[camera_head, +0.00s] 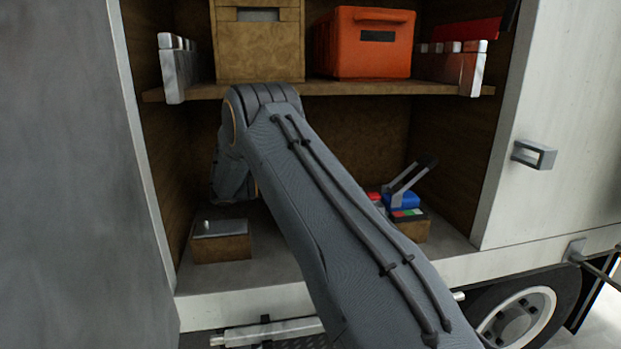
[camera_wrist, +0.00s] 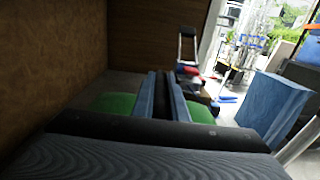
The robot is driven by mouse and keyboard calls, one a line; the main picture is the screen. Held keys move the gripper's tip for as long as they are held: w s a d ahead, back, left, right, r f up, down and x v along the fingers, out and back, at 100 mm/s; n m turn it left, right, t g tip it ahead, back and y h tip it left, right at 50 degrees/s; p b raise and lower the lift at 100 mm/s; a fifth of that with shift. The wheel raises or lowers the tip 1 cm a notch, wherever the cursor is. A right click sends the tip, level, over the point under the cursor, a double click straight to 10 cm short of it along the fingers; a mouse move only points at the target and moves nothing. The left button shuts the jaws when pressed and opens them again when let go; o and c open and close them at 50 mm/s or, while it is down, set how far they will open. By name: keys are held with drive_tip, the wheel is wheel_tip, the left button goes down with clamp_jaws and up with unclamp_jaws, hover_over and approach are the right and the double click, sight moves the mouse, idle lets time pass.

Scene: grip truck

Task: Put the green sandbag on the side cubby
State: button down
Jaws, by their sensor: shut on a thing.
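The green sandbag (camera_wrist: 115,103) shows in the wrist view on both sides of my gripper (camera_wrist: 161,97), whose two blue-grey fingers are close together and shut on it. I cannot tell whether its underside touches the cubby floor. In the head view my arm hides both the gripper and the sandbag. The side cubby is the wood-lined truck compartment; its lower grey floor (camera_head: 265,265) shows left of my arm. My wrist is inside this lower space, below the shelf.
A shelf (camera_head: 350,87) crosses above, holding a tan box (camera_head: 258,50) and an orange case (camera_head: 362,45). Red and blue items with a handle (camera_head: 405,185) stand at right. A truck wheel (camera_head: 520,315) is below.

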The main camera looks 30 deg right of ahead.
drive_tip(key=shift+f+p, duration=0.3)
drive_tip(key=shift+f, duration=1.15)
drive_tip(key=c, duration=1.8)
unclamp_jaws()
drive_tip(key=shift+a+f, duration=0.1)
drive_tip(key=shift+f, duration=0.05)
drive_tip(key=shift+o, duration=0.2)
drive_tip(key=b+v, duration=0.2)
drive_tip(key=v, duration=0.5)
drive_tip(key=shift+w+a+b, duration=0.1)
drive_tip(key=shift+a+b, duration=0.15)
drive_tip(key=shift+b, duration=0.1)
